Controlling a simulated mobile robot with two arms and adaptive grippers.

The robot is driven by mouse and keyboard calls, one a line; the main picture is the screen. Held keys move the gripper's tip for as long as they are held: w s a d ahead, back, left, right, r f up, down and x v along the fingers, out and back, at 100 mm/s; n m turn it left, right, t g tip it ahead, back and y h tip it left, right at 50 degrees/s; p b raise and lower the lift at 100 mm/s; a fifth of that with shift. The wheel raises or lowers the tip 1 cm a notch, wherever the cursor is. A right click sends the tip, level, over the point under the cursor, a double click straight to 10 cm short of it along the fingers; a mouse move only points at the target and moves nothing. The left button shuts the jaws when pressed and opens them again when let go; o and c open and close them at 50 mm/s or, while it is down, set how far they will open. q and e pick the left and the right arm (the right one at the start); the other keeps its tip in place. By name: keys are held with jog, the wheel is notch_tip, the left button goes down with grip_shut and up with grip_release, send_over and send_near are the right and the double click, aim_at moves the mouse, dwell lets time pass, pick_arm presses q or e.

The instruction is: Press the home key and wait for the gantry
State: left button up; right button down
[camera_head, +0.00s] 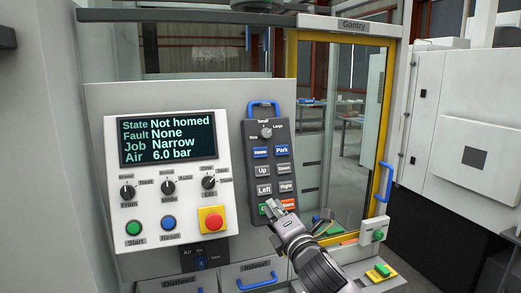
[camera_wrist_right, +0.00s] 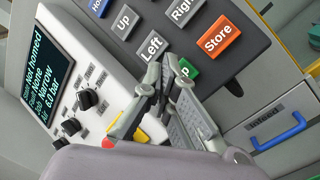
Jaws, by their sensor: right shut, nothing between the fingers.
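The blue Home key (camera_head: 260,152) is at the upper left of the grey key pendant (camera_head: 247,190), beside the blue Park key (camera_head: 282,149). In the right wrist view the Home key (camera_wrist_right: 97,6) is cut by the top edge. My right gripper (camera_head: 275,207) is shut and empty, with its tips at the pendant's bottom row, below the Home key. The tips partly cover the green key (camera_wrist_right: 187,69) beside the orange Store key (camera_wrist_right: 218,37); I cannot tell if they touch. The display (camera_head: 168,140) reads Not homed, Fault None, Job Narrow, Air 6.0 bar. My left gripper is out of view.
The control panel (camera_head: 145,195) left of the pendant carries knobs, Start and Reset buttons and a red stop button (camera_head: 211,220). A yellow-framed Gantry door (camera_head: 377,120) with a blue handle stands to the right. The Infeed drawer (camera_head: 256,270) is below.

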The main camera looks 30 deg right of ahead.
aim_at(260, 152)
notch_tip(260, 152, up, 16)
jog(key=s+n+t, duration=0.3)
jog(key=n+t, duration=0.1)
jog(key=n, duration=0.2)
jog(key=shift+w+d+f, duration=0.1)
jog(key=shift+w, duration=0.05)
jog(key=shift+w+d+f+b, duration=0.3)
jog(key=shift+w+f, duration=0.2)
jog(key=shift+w, duration=0.85)
jog(key=shift+w+d+f+b, duration=0.35)
jog(key=shift+w+f, duration=0.15)
jog(key=shift+w, duration=0.8)
jog(key=shift+w+d+f+b, duration=0.3)
jog(key=shift+w+f, duration=0.2)
jog(key=shift+w, duration=0.85)
jog(key=shift+w+d+f, duration=0.1)
jog(key=shift+w, duration=0.25)
